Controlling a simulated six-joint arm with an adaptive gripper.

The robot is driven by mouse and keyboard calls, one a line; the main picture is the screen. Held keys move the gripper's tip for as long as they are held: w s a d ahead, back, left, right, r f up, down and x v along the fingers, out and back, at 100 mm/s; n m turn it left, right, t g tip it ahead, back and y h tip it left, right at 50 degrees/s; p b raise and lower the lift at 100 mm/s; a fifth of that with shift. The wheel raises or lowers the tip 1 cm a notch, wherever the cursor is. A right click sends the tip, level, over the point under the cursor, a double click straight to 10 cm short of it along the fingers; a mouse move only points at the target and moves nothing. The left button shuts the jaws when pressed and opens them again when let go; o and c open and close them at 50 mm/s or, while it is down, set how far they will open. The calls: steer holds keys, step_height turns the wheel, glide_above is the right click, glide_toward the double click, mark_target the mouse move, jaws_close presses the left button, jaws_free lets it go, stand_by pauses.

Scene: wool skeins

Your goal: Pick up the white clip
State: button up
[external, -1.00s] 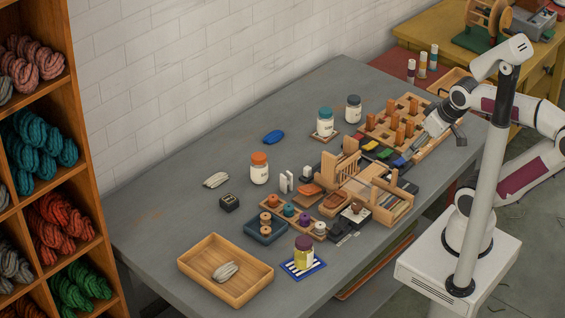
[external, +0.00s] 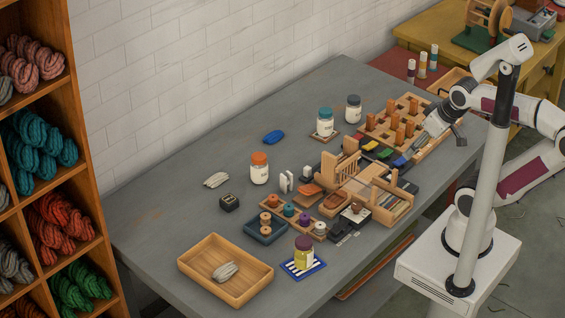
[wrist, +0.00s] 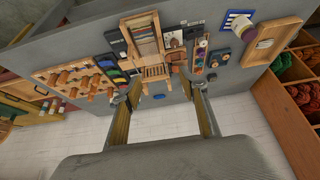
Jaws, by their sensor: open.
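My gripper (external: 436,126) is above the right part of the grey table, near the pegboard. In the wrist view my gripper (wrist: 160,95) shows two fingers spread wide apart, with nothing between them. I cannot pick out a white clip with certainty. Small white upright pieces (external: 286,182) stand beside the orange-lidded jar (external: 260,168), well to the left of my gripper. A row of small coloured pieces, with a green one (external: 370,146) and a yellow one (external: 385,153), lies by the pegboard; a white one among them is not clear.
A wooden pegboard (external: 423,104) with orange pegs lies under the arm. A wooden rack (external: 341,165), teal-lidded jar (external: 325,123) and dark-lidded jar (external: 353,109) stand mid-table. A wooden tray (external: 199,280) holds a grey skein.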

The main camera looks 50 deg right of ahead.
steer(key=m+t, duration=0.2)
steer(key=t, duration=0.3)
glide_above(302, 189)
steer(key=s, duration=0.2)
step_height(302, 189, down, 14)
steer(key=f, duration=0.3)
steer(key=w+f+t+h, duration=0.1)
steer(key=f, duration=0.2)
steer(key=w+f+t+h, duration=0.1)
steer(key=f, duration=0.2)
steer(key=shift+a+f, duration=0.1)
steer(key=shift+f, duration=0.1)
steer(key=shift+f+t+h, duration=0.3)
steer(key=shift+f+t, duration=0.1)
steer(key=shift+f, duration=0.2)
steer(key=shift+x, duration=1.35)
